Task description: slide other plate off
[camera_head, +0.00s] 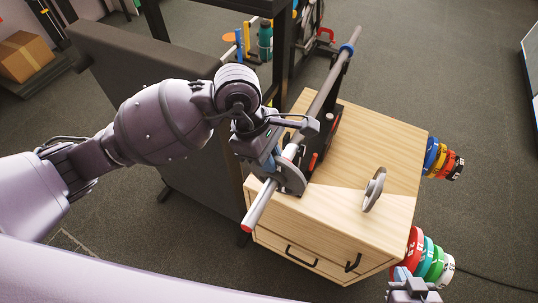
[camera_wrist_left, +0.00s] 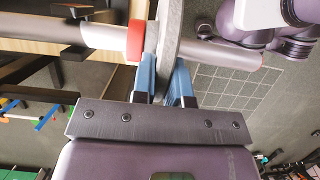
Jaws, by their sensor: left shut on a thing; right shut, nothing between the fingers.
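A bar (camera_head: 262,203) with a bare near end lies on a stand on the wooden cabinet. A grey plate (camera_head: 292,179) is around the bar close to its near end. My left gripper (camera_head: 277,166) is shut on this plate's rim. In the left wrist view the blue fingertips (camera_wrist_left: 165,82) pinch the plate (camera_wrist_left: 171,35), with a red collar (camera_wrist_left: 135,40) on the bar beside it. Another grey plate (camera_head: 375,190) stands upright on the cabinet top, off the bar. My right gripper (camera_head: 413,287) shows at the bottom right, shut and empty.
The cabinet (camera_head: 390,140) has free top space around the standing plate. Coloured plates hang at its right side, at the back (camera_head: 442,158) and front (camera_head: 428,258). A dark bench pad (camera_head: 150,60) and black rack posts stand to the left.

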